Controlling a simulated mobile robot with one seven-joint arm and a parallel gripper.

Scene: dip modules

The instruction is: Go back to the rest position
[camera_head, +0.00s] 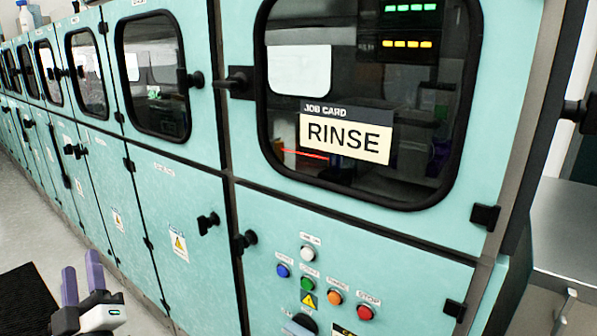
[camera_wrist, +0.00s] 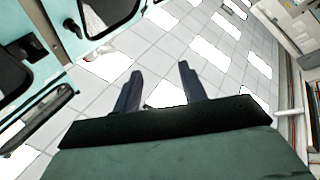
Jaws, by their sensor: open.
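My gripper (camera_head: 82,284) shows at the lower left of the head view, with its two purple-grey fingers pointing up. It is in front of the teal cabinets and touches nothing that I can see. In the wrist view my gripper (camera_wrist: 157,88) has its fingers apart with nothing between them. Behind the fingers there is a tiled surface with bright panels.
A row of teal modules (camera_head: 182,192) with dark windows runs away to the left. The nearest window bears a RINSE card (camera_head: 346,137). Below it are several coloured buttons, including a red one (camera_head: 364,313). Door handles (camera_head: 208,222) stick out. A metal table (camera_head: 570,225) stands at right. Pale floor (camera_head: 30,215) is open at left.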

